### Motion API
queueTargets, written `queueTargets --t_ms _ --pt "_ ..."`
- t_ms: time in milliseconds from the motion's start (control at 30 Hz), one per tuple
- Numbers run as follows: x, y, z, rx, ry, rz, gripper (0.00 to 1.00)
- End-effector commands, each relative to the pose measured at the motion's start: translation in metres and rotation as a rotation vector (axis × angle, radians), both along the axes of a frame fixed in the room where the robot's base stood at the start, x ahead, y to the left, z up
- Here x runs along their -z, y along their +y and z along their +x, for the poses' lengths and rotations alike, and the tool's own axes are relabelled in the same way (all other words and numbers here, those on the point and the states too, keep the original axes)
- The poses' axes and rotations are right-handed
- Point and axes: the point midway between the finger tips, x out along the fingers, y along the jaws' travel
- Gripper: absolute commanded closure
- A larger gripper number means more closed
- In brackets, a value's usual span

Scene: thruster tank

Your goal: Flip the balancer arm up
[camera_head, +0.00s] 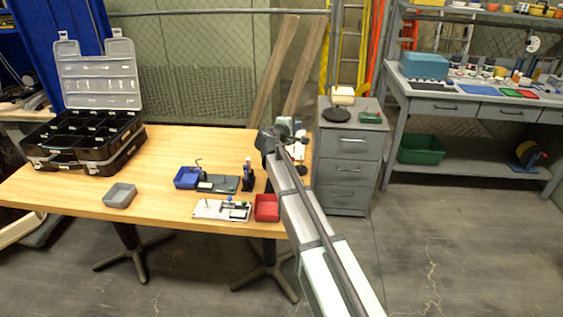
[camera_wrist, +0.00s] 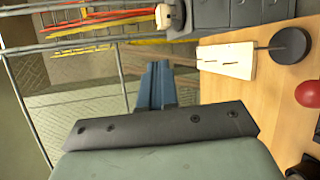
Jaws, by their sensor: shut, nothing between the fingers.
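A pale flat board (camera_wrist: 228,61) with dark slots is in the wrist view, at the table's far end. A thin dark rod runs from it to a dark round disc (camera_wrist: 290,48). These may be the balancer, but I cannot tell for sure which part is its arm. In the head view my gripper (camera_head: 284,127) is above the table's right end, and my arm hides most of that area. In the wrist view my gripper (camera_wrist: 157,85) is shut and empty, to the left of the board and apart from it in the picture.
On the table (camera_head: 65,195) are an open black organizer (camera_head: 85,145), a grey bin (camera_head: 120,195), a blue bin (camera_head: 186,177), a red bin (camera_head: 266,207) and small fixtures. A grey drawer cabinet (camera_head: 347,165) stands behind.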

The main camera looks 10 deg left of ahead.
Motion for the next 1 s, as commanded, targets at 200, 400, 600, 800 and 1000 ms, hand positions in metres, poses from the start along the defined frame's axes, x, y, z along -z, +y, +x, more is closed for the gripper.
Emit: queueTargets --t_ms 200,400,600,800,1000 --pt "0.029 0.053 -0.054 0.071 -0.047 0.071 1.00" --pt "0.053 0.092 -0.107 0.141 -0.117 0.138 1.00" --pt "0.067 0.119 -0.152 0.192 -0.196 0.193 1.00" --pt "0.073 0.133 -0.177 0.217 -0.251 0.228 1.00" --pt "0.075 0.137 -0.184 0.224 -0.268 0.237 1.00"
